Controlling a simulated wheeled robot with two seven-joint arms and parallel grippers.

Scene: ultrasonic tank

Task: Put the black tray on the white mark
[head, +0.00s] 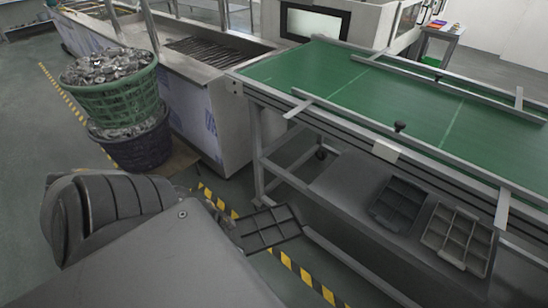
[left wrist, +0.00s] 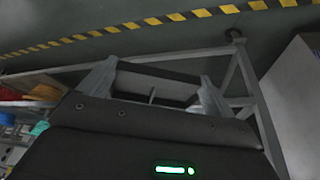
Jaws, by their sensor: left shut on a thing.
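The black tray (head: 270,228), with thin dividers, hangs in the air at the end of my left arm in the head view, in front of the conveyor's lower shelf and above the floor. In the left wrist view the dark tray (left wrist: 155,86) shows between the two grey fingers of my left gripper (left wrist: 158,74), which is shut on it. In the head view my own arm hides the fingers. My right gripper is not in view.
A green conveyor (head: 400,95) with metal rails stands at the right. Its lower shelf (head: 340,188) holds another dark tray (head: 398,201) and a grey compartment tray (head: 457,238). A green basket (head: 115,103) of metal parts stands on a dark one beside a steel tank (head: 215,115).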

